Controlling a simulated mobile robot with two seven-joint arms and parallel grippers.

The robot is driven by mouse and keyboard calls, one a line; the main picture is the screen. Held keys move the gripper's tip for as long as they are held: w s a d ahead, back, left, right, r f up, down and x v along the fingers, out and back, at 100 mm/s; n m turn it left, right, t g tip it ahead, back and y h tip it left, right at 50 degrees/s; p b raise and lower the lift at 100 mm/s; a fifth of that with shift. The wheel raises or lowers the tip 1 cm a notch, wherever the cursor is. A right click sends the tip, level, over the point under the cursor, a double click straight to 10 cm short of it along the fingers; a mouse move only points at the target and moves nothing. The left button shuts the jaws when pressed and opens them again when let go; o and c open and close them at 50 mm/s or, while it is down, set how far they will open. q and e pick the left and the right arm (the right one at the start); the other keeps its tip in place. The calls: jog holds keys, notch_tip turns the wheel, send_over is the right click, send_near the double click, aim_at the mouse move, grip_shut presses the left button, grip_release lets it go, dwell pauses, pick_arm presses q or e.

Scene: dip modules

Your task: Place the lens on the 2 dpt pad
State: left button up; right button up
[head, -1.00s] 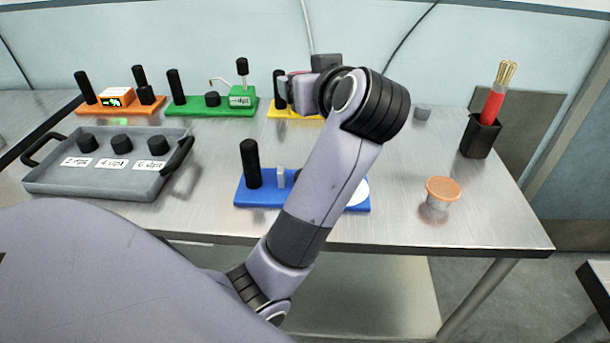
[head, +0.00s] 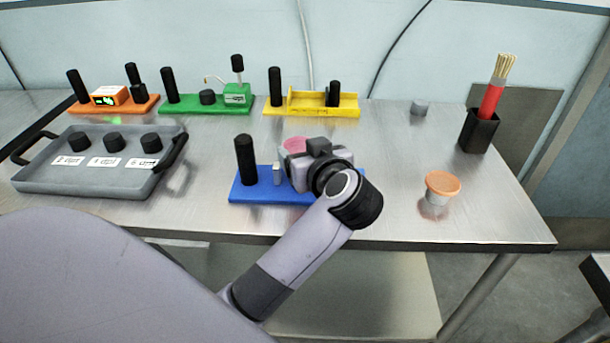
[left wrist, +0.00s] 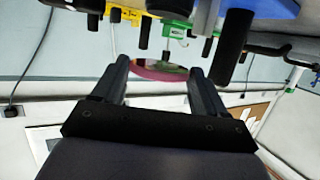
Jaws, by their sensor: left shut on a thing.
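My left gripper (head: 292,158) is above the blue module (head: 254,191) and is shut on a round pink lens (head: 294,145). In the left wrist view the lens (left wrist: 158,71) shows edge-on between the two fingers. The grey tray (head: 86,182) stands at the left with three black round pads. The front label of the left pad (head: 78,141) reads 2 dpt, that of the middle pad (head: 113,141) 4 dpt, and that of the right pad (head: 151,142) 6 dpt. The pads look empty. My right gripper is not in view.
Orange (head: 133,106), green (head: 185,106) and yellow (head: 300,109) modules with upright black posts line the back. A tall black post (head: 245,160) rises from the blue module. An orange-lidded cup (head: 443,184) and a black holder (head: 479,131) stand at the right.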

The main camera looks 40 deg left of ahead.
pick_arm(q)
jog(key=shift+f, duration=0.8)
jog(key=shift+f+p, duration=0.55)
jog(key=shift+f, duration=1.05)
jog(key=shift+f, duration=0.15)
jog(key=o, duration=1)
